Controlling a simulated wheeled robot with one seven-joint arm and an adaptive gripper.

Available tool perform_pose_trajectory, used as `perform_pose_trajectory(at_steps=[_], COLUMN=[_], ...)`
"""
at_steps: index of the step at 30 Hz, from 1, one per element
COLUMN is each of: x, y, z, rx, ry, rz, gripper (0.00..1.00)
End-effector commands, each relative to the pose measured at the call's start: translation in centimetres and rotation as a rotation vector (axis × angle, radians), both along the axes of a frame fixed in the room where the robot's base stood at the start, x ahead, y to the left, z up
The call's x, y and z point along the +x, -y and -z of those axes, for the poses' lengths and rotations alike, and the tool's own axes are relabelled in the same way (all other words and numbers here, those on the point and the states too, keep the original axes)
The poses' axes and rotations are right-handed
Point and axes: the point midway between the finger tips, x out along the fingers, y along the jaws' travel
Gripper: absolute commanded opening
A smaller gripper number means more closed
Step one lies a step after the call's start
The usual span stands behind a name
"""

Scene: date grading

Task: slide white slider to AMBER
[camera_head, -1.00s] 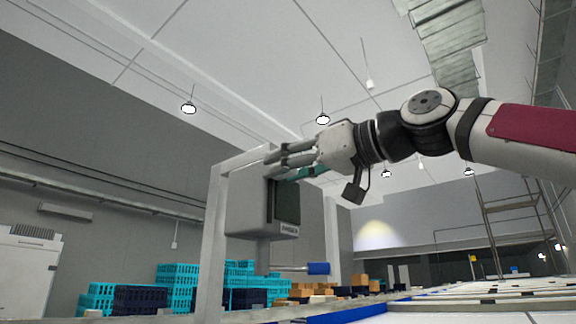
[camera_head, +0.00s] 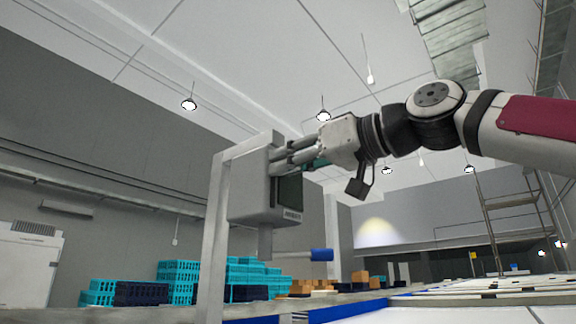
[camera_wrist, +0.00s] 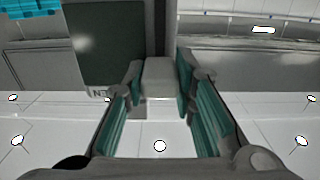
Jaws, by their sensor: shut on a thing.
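The grey box (camera_head: 250,205) hangs on a pale post in the head view. It has a dark front panel (camera_head: 289,191) and a small label (camera_head: 292,214) at its lower edge, too small to read now. My gripper (camera_head: 285,160) reaches in from the right at the box's upper front. In the wrist view my gripper (camera_wrist: 160,80) is shut on a pale block, which looks like the white slider (camera_wrist: 159,77). The dark panel (camera_wrist: 105,45) is beside it, with a partly hidden label (camera_wrist: 99,93). In the head view my fingers hide the slider.
A pale post frame (camera_head: 214,240) carries the box. Stacked turquoise crates (camera_head: 178,273) stand behind, and a long table (camera_head: 480,300) runs at lower right. Air right of the box is free.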

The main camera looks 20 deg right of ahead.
Motion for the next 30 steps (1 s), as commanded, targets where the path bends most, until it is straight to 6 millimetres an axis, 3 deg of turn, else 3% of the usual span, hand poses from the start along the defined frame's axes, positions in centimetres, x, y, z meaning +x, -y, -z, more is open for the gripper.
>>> perform_pose_trajectory(at_steps=[3, 12, 26, 27, 29, 30], x=[0.3, 0.2, 0.1, 0.1, 0.1, 0.1], y=[0.1, 0.0, 0.0, 0.0, -0.1, 0.0], z=[2.0, 5.0, 5.6, 5.7, 5.6, 5.6], rx=[0.001, -0.001, -0.005, -0.006, -0.006, -0.005], ry=[0.000, 0.000, -0.008, -0.009, -0.008, -0.006], rz=[0.002, 0.002, 0.000, 0.000, 0.000, 0.000], gripper=[0.00, 0.00, 0.00, 0.31, 0.45, 0.45])
